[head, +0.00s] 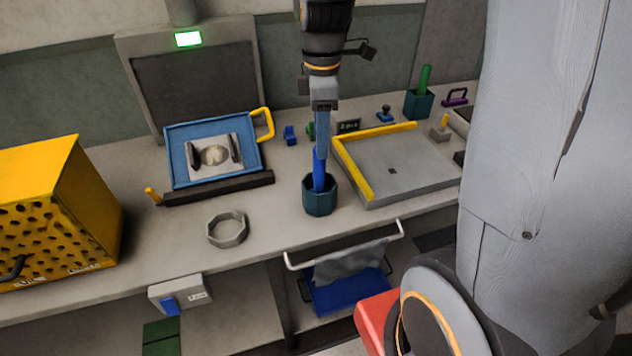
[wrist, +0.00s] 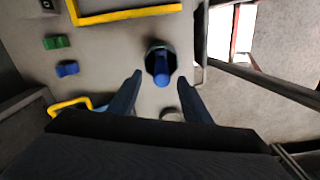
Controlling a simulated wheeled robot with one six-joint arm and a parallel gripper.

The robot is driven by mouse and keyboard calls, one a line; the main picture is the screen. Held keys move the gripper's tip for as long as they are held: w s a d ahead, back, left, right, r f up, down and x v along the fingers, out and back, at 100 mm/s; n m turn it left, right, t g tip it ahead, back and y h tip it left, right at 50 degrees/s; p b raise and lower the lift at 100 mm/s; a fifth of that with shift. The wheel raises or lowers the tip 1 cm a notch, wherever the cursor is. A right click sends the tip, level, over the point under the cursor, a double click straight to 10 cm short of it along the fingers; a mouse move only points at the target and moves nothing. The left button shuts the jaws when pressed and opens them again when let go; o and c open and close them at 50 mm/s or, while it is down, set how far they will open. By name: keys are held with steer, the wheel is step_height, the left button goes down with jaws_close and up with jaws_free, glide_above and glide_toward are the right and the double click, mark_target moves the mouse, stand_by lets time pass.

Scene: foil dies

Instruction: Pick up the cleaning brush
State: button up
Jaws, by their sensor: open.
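A blue handle (head: 319,176), which looks like the brush, stands upright in a dark teal cup (head: 320,203) on the bench. Its lower end is hidden inside the cup. My gripper (head: 321,150) points down directly above the cup, its fingers at the top of the handle. In the wrist view, my gripper (wrist: 160,77) has its two fingers apart, with the blue handle (wrist: 162,76) in line with the gap between them. Whether the fingers touch the handle I cannot tell.
A grey plate with a yellow L-shaped fence (head: 353,168) stands close right of the cup. A grey ring (head: 228,229) and a blue-framed press tray (head: 178,182) are to the left. A second teal cup (head: 418,105) with a green handle is at back right.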

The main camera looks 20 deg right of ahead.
mark_target(319, 169)
steer(key=shift+w+f+b, duration=0.1)
steer(key=shift+f+b, duration=0.45)
steer(key=shift+f, duration=0.35)
steer(key=shift+s+a+f+p, duration=0.15)
steer(key=shift+f+p, duration=0.5)
steer(key=shift+f, duration=0.95)
steer(key=shift+s+a+f+p, duration=0.15)
steer(key=shift+f+p, duration=0.45)
steer(key=shift+f, duration=0.95)
steer(key=shift+d+f, duration=0.1)
steer(key=shift+f, duration=0.55)
jaws_close()
